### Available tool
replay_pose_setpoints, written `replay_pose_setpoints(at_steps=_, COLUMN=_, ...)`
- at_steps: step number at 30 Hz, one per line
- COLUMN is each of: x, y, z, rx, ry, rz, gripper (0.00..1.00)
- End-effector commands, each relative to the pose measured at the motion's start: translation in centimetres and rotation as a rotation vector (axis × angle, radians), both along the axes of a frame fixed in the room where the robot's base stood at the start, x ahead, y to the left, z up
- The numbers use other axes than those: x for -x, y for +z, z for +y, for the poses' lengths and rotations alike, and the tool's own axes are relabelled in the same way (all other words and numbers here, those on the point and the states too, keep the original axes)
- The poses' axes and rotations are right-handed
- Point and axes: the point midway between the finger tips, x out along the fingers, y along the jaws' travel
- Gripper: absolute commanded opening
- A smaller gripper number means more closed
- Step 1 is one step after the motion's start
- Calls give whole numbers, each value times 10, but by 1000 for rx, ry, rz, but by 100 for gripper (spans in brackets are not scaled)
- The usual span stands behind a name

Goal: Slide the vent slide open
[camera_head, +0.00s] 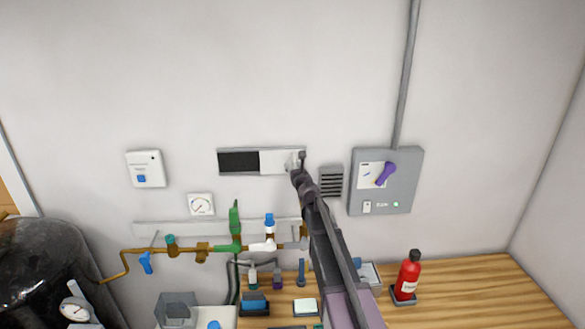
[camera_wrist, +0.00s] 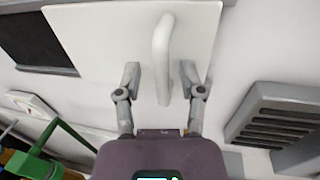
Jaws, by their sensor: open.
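The vent slide is a white plate (camera_head: 274,163) in a long grey frame on the wall, covering the frame's right part. The left part of the frame shows a dark area (camera_head: 239,161). In the wrist view the white plate (camera_wrist: 95,40) carries an upright white bar handle (camera_wrist: 163,55), with the dark area (camera_wrist: 38,38) to its left. My gripper (camera_head: 298,163) is at the right end of the plate. In the wrist view my gripper (camera_wrist: 160,75) is open, one finger on each side of the handle's lower part. I cannot tell contact; in the head view the gripper hides the handle.
A louvred grille (camera_head: 332,181) and a grey control box (camera_head: 386,181) with a purple lever are right of the vent. Green and brass piping (camera_head: 235,240) runs below. A red extinguisher (camera_head: 408,277) stands on the wooden bench (camera_head: 480,285). The wall above is clear.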

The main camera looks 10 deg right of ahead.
Motion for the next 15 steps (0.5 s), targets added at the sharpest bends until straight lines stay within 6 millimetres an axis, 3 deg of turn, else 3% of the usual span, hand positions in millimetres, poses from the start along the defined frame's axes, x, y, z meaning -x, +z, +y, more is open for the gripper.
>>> replay_pose_setpoints(at_steps=8, x=8, y=0, z=0, rx=0, ry=0, rz=0, gripper=51)
replay_pose_setpoints(at_steps=15, x=36, y=0, z=-2, rx=0, ry=0, rz=0, gripper=51)
